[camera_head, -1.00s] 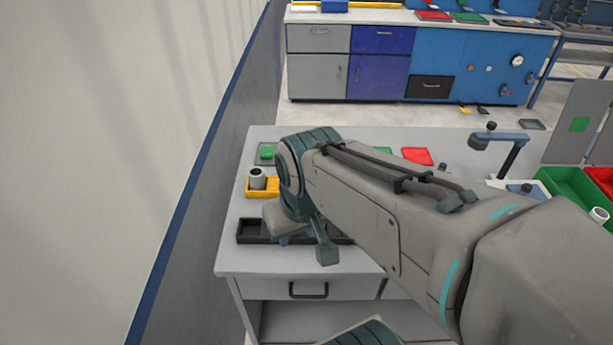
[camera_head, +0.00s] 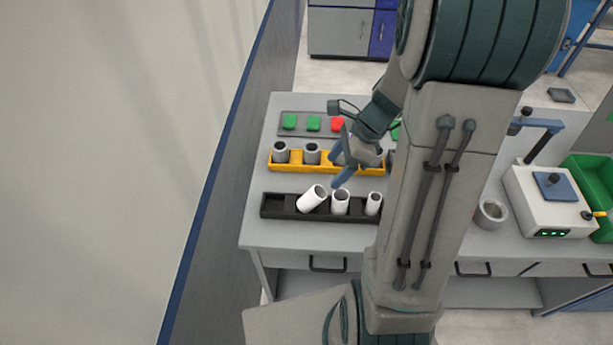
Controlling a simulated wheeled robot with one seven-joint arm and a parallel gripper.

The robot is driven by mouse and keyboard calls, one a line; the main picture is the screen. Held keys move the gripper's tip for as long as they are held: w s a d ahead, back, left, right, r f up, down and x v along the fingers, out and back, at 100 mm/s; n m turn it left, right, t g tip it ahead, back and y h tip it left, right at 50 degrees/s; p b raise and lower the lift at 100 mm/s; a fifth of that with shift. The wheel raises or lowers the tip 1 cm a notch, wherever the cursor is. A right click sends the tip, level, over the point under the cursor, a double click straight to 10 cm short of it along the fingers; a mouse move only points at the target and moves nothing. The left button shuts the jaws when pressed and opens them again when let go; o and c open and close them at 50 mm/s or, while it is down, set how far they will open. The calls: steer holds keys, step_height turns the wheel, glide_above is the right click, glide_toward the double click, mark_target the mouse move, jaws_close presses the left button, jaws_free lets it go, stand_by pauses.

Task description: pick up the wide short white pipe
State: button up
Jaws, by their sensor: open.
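A wide, short, pale pipe (camera_head: 491,214) stands upright on the table, right of my arm. Three white pipes are at the black tray (camera_head: 279,207): a leaning one (camera_head: 312,199), a middle one (camera_head: 341,203) and a slimmer right one (camera_head: 373,204). I cannot tell for sure which pipe the task names. My gripper (camera_head: 357,173) is open, above the table between the yellow rack and the black tray. It appears empty and apart from the white pipes. It hides part of the rack.
The yellow rack (camera_head: 292,167) holds several grey pipes. Green and red pieces lie on a grey tray (camera_head: 301,131) behind it. A white device with a blue plate (camera_head: 548,198) and a green bin (camera_head: 590,180) stand at right. A wall is at left. My arm covers mid-table.

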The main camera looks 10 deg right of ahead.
mark_target(316, 188)
steer(key=f+m, duration=0.1)
steer(key=f, duration=0.2)
steer(key=w+a+f+m, duration=0.1)
steer(key=f+m, duration=0.1)
steer(key=f, duration=0.1)
steer(key=w+a+f+m, duration=0.1)
steer(key=f, duration=0.2)
steer(key=shift+w+a+f+y+p, duration=0.2)
steer(key=shift+f+y+p, duration=0.1)
steer(key=shift+f+y, duration=0.1)
steer(key=shift+w+p+x, duration=0.2)
steer(key=shift+w+x, duration=0.05)
steer(key=shift+x, duration=1)
steer(key=shift+w+p+x, duration=0.15)
steer(key=shift+w+x, duration=0.05)
steer(key=shift+x, duration=1.1)
steer(key=c, duration=1.1)
